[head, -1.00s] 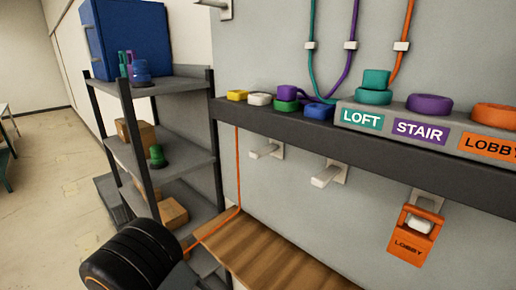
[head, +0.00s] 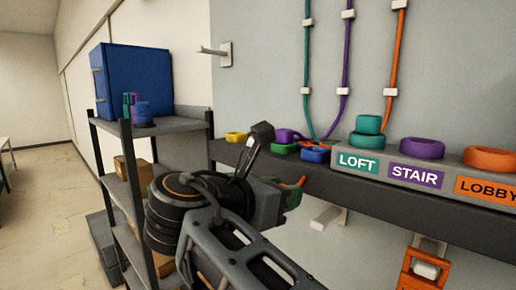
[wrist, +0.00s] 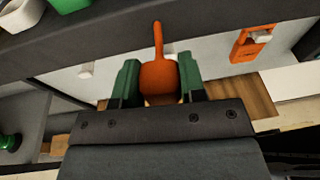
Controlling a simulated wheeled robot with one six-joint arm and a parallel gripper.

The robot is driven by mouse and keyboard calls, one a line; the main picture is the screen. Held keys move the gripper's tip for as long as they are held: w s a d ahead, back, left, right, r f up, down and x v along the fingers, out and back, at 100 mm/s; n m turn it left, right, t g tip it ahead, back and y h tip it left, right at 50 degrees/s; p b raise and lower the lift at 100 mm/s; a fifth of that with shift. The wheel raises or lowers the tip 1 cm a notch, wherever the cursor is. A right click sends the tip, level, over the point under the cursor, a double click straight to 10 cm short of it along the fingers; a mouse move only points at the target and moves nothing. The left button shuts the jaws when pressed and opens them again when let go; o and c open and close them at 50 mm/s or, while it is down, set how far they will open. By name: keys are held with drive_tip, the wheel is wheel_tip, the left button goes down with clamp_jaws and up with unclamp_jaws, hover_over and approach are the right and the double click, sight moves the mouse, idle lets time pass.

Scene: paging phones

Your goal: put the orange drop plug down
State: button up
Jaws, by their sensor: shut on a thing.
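My gripper (wrist: 158,72) is shut on the orange drop plug (wrist: 157,84), which sits between its two green fingers in the wrist view. An orange cord rises from the plug toward the dark wall shelf (wrist: 190,20). In the head view my gripper (head: 290,192) is in front of the shelf's front edge (head: 400,202), with a bit of orange at its tip. My arm hides most of the plug there. The shelf bears LOFT, STAIR and LOBBY labels on a grey strip, with teal, purple and orange rings (head: 491,160) on top.
Yellow, purple, green and blue pieces (head: 315,154) sit on the shelf left of the strip. An orange LOBBY tag (head: 424,268) hangs on a hook below. A rack with a blue box (head: 140,80) stands at the left. A wooden surface (wrist: 258,100) is lower down.

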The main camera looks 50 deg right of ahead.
drive_tip(key=s+d+r+m+g, duration=0.1)
drive_tip(key=s+d+r, duration=0.1)
drive_tip(key=s+r, duration=0.2)
drive_tip(key=s+d+r+m+g, duration=0.1)
drive_tip(key=s+d+r+g, duration=0.1)
drive_tip(key=r, duration=0.8)
drive_tip(key=s+d+r+m+g+y, duration=0.1)
drive_tip(key=s+d+r+g, duration=0.1)
drive_tip(key=s+r, duration=0.4)
drive_tip(key=shift+s+d+r+m, duration=0.15)
drive_tip(key=shift+d+r+m, duration=0.15)
drive_tip(key=shift+d+r, duration=0.45)
